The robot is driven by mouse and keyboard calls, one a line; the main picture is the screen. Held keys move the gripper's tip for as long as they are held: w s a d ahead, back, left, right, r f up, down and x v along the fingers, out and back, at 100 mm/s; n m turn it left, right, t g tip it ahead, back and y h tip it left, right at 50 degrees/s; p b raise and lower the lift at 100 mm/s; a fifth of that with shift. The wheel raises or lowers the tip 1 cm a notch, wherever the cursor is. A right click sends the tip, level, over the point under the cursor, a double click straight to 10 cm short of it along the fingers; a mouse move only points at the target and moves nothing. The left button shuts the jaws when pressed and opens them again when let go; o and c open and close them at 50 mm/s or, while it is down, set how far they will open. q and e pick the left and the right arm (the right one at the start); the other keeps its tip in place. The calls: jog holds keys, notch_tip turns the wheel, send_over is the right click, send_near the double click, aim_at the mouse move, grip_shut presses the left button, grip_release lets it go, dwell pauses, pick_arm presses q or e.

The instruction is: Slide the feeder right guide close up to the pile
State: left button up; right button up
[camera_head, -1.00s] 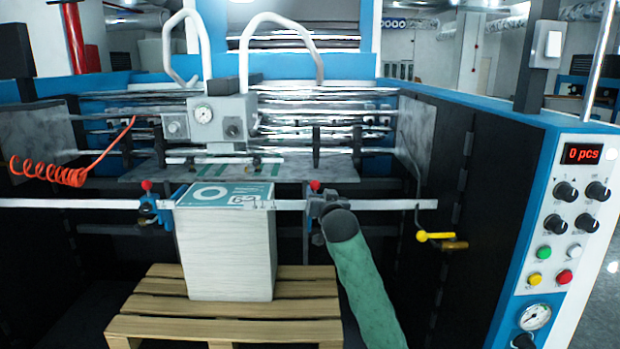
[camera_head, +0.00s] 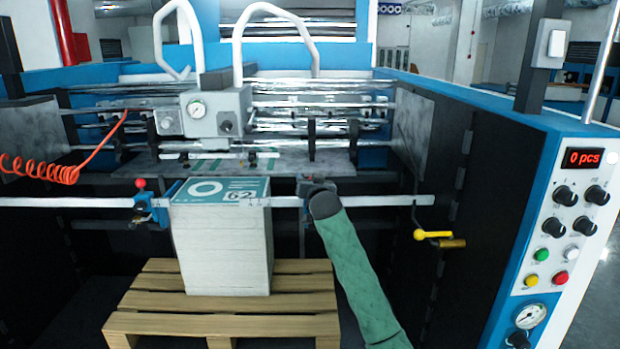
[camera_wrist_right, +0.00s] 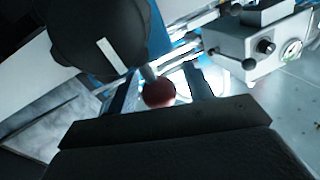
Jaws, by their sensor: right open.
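The pile (camera_head: 222,245) is a tall white stack with a green-and-white printed top sheet. The right guide (camera_head: 306,203) sits on the silver crossbar, a short gap to the right of the pile. My right gripper (camera_head: 318,188) is at this guide and hides most of it, with the green-sleeved arm reaching up from below. In the right wrist view the guide's red knob (camera_wrist_right: 158,93) shows between the dark fingers of the open right gripper (camera_wrist_right: 150,82). I cannot tell whether a finger touches it. My left gripper is not in view.
The left guide (camera_head: 145,205), with a red knob, stands beside the pile's left edge. The pile rests on a wooden pallet (camera_head: 150,328). The crossbar (camera_head: 375,202) is clear to the right, up to a yellow-handled crank (camera_head: 433,235). A control panel (camera_head: 565,220) is at far right.

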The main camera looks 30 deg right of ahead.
jog(key=shift+w+f, duration=0.15)
jog(key=shift+w, duration=0.05)
jog(key=shift+s, duration=0.1)
grip_shut()
jog(key=shift+a, duration=0.2)
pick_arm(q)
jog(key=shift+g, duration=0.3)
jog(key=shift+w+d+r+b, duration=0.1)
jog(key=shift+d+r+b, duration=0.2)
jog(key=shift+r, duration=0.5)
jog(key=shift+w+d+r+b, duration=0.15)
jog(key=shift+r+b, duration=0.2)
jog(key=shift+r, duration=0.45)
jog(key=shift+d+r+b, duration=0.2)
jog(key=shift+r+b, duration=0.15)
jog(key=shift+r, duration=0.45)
pick_arm(e)
jog(key=w+a, duration=0.7)
jog(key=a, duration=0.4)
jog(key=shift+w+a, duration=0.2)
jog(key=shift+a, duration=0.1)
